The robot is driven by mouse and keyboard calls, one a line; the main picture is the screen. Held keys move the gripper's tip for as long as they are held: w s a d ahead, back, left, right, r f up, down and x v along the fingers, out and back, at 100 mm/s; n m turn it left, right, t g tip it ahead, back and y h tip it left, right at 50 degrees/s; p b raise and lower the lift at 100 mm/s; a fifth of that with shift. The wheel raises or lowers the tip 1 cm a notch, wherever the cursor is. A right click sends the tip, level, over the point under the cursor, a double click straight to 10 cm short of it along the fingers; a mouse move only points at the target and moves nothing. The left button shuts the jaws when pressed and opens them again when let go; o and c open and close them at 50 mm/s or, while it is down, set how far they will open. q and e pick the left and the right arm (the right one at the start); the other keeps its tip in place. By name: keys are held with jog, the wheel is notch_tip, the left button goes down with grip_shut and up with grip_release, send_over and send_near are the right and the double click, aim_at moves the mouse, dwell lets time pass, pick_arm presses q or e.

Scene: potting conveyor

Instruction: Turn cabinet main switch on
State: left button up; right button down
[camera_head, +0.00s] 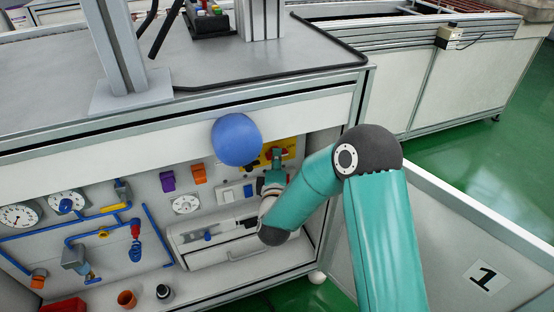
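The cabinet main switch (269,153) shows as a small patch of red on a yellow plate (290,146) at the upper right of the open cabinet's back panel. My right arm comes in from the lower right, and my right gripper (275,164) is right at the switch, covering part of it. The fingers are small and partly hidden, so I cannot tell whether they are open, shut or touching the switch. The switch's handle angle is also unclear. My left gripper is not in view.
A blue ball (237,139) covers part of the panel left of the switch. White sockets (227,195), a dial (185,204), gauges (18,216) and blue pipes (105,231) fill the panel. An open cabinet door (450,235) marked 1 stands at the right, beside my arm.

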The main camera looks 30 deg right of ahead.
dwell(0.4)
jog(key=shift+s+d+r+m+g+y+b, duration=0.1)
jog(key=shift+m+g+y+b, duration=0.2)
jog(key=shift+m+y, duration=1.45)
jog(key=shift+s+d+f+m+g+y+b, duration=0.1)
jog(key=shift+m+g+y+b, duration=0.5)
jog(key=shift+m, duration=2.2)
jog(key=shift+d+r+m+t+y+b, duration=0.15)
jog(key=shift+m+y, duration=1.3)
jog(key=shift+m, duration=0.8)
